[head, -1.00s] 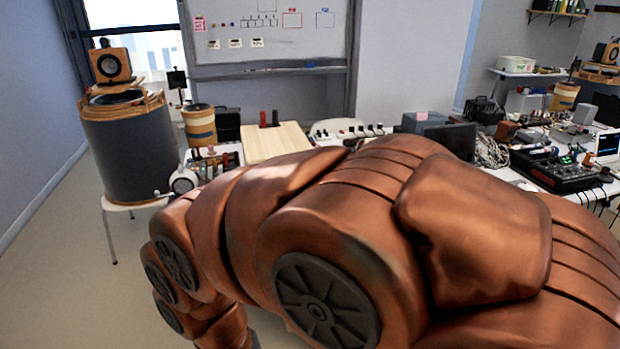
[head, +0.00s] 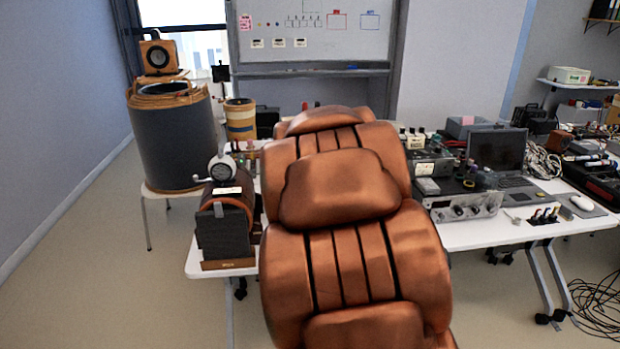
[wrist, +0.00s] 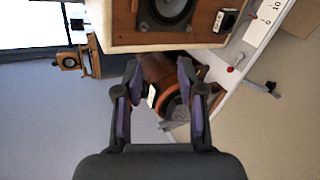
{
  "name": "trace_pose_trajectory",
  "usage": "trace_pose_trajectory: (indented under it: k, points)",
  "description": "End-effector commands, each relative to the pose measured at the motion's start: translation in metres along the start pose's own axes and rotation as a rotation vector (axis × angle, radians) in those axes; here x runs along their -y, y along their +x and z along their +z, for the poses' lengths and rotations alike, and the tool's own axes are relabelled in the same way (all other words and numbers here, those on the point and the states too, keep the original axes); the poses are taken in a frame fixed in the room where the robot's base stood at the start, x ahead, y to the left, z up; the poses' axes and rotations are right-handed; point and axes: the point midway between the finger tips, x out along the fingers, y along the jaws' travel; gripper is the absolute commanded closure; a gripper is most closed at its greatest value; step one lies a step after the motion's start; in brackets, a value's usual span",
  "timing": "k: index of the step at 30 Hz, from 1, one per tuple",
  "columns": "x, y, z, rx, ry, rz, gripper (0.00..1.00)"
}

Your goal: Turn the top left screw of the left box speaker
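A wooden box speaker (wrist: 120,30) with a dark round cone in a square plate fills the top middle of the wrist view, cut off by the upper edge. Which of the task's speakers it is, I cannot tell. In the head view my arm hides the gripper. A small box speaker (head: 157,56) sits on a dark cylinder at the left; a similar one (wrist: 69,61) shows in the wrist view.
The dark cylinder (head: 172,140) stands on a white stool at the left. A brown drum-like device (head: 226,205) is on the table's near left corner. Instruments (head: 465,207) and a laptop (head: 497,150) crowd the right table. The floor at the left is clear.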

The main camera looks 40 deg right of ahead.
Motion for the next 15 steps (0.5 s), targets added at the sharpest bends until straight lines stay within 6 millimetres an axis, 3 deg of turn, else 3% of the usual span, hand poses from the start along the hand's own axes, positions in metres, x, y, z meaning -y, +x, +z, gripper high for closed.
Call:
trace_pose_trajectory:
  k: [1,6,15]
  points:
    - [0.003,0.015,0.010,-0.011,-0.076,0.038,0.61]
    - [-0.003,0.042,0.024,-0.073,-0.342,0.179,0.61]
    - [0.001,0.056,0.028,-0.145,-0.580,0.326,0.61]
